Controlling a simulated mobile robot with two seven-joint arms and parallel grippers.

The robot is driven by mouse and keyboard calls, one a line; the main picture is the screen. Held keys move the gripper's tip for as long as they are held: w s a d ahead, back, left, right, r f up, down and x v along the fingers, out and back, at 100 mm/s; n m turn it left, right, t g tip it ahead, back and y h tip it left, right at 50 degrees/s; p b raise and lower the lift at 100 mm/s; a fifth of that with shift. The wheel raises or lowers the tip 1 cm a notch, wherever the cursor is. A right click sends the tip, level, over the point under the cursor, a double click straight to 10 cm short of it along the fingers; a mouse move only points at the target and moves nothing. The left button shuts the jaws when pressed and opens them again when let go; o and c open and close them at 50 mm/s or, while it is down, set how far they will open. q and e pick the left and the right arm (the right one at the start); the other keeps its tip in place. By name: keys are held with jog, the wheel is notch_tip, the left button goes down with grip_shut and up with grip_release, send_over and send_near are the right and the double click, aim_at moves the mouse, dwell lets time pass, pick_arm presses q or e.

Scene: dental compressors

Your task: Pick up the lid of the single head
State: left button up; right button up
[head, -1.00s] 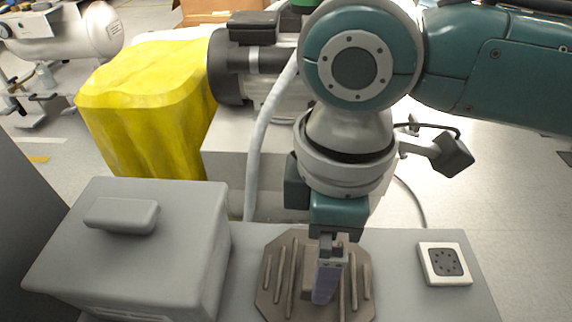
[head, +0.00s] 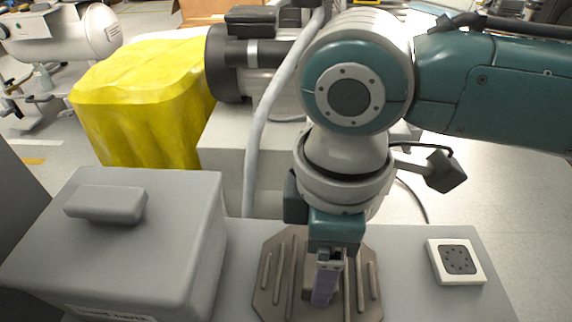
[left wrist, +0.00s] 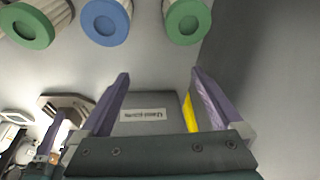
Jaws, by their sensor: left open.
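A brown octagonal ribbed plate (head: 269,292), which looks like the lid, lies flat on the grey bench top in the head view. It also shows at the left of the left wrist view (left wrist: 78,101). My right gripper (head: 325,290) points down at the middle of the plate, its purple fingers at the central raised part. Whether they are shut on it is hidden. My left gripper (left wrist: 160,76) is open with nothing between its fingers in the left wrist view; it is outside the head view.
A grey lidded box (head: 130,245) with a label stands left of the plate. A white square socket piece (head: 456,261) lies to the right. A yellow draped block (head: 140,100) and a motor (head: 255,65) stand behind. Green (left wrist: 187,22) and blue (left wrist: 105,20) ringed cylinders show in the left wrist view.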

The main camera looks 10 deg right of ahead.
grip_shut()
jog(key=shift+r, duration=0.1)
dwell(0.3)
